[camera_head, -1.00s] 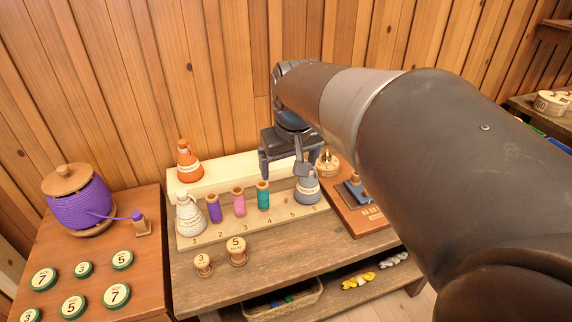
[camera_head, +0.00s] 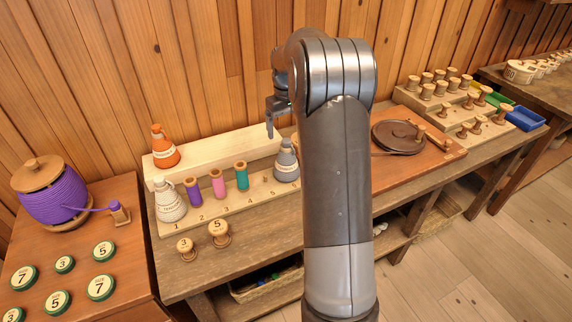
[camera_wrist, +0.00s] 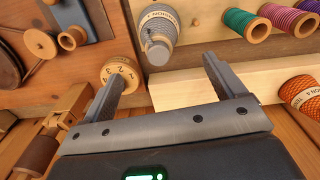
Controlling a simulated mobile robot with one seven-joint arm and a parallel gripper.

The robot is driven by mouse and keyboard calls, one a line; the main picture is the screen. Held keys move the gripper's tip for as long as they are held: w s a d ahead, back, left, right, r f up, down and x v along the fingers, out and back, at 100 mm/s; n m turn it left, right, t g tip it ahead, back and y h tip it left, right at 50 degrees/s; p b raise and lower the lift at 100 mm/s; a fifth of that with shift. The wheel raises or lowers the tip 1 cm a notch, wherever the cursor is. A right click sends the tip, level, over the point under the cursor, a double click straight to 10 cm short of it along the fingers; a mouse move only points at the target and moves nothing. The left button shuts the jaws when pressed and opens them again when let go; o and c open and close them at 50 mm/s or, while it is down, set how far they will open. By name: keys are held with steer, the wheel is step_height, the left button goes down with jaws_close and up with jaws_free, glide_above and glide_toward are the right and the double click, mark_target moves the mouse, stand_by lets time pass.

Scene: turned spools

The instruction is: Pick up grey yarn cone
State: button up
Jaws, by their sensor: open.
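The grey yarn cone (camera_head: 286,162) stands upright on the numbered wooden rack (camera_head: 206,219), at its right end by my arm. It also shows in the wrist view (camera_wrist: 158,28), beyond the fingertips and near the top middle. My gripper (camera_head: 272,120) is above and behind the cone in the head view, partly hidden by my arm. In the wrist view my gripper (camera_wrist: 165,72) has its two fingers spread with nothing held between them. The cone is apart from both fingers.
A pale wooden block (camera_head: 214,156) lies behind the rack with an orange cone (camera_head: 164,148) on it. Purple, pink and teal spools and a white cone (camera_head: 169,201) share the rack. In the wrist view a wooden spool (camera_wrist: 119,72) is beside the left finger.

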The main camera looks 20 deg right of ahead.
mark_target(286, 152)
step_height(286, 152, down, 11)
steer(key=shift+w+d+f, duration=0.1)
stand_by(0.5)
steer(key=c, duration=1.7)
steer(key=shift+c, duration=0.2)
